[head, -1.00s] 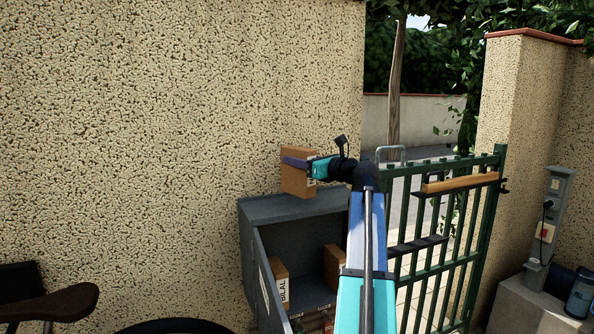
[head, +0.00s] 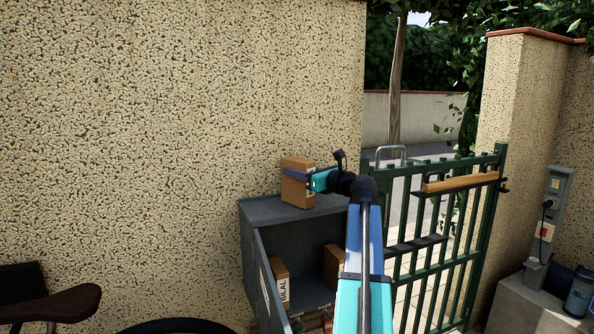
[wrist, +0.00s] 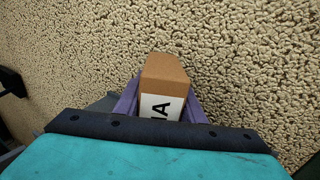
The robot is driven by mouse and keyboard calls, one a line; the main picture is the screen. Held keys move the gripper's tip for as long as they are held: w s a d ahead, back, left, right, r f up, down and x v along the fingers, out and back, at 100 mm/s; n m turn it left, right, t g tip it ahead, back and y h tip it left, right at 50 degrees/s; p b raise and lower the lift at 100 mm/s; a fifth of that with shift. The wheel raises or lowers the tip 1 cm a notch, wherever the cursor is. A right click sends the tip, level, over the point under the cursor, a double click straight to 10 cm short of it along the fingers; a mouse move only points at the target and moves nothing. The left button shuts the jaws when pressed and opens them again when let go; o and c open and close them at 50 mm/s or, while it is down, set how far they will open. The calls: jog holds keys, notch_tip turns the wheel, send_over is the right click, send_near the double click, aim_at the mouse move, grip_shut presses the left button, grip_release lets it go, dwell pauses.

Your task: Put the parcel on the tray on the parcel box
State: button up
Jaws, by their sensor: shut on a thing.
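The parcel, a brown cardboard box (head: 299,187), is upright between the fingers of my gripper (head: 297,175) in the head view. Its bottom is at the top of the grey metal parcel box (head: 270,211); I cannot tell whether it touches. In the wrist view the parcel (wrist: 164,82) shows a white label with black letters, partly hidden by my gripper (wrist: 160,110), whose purple fingers close on both sides. The parcel box stands against the wall with its front door (head: 270,285) open. I cannot make out a separate tray on its top.
Inside the parcel box are a parcel labelled BILAL (head: 280,283) and another brown parcel (head: 334,266). A green metal gate (head: 440,250) stands to the right. The rough wall (head: 150,120) is close behind. A dark brown seat (head: 50,303) is at lower left.

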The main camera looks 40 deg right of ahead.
jog(key=shift+f, duration=0.15)
jog(key=o, duration=1.2)
jog(key=s+b, duration=0.2)
jog(key=s, duration=1)
jog(key=shift+b, duration=0.4)
jog(key=shift+d, duration=0.1)
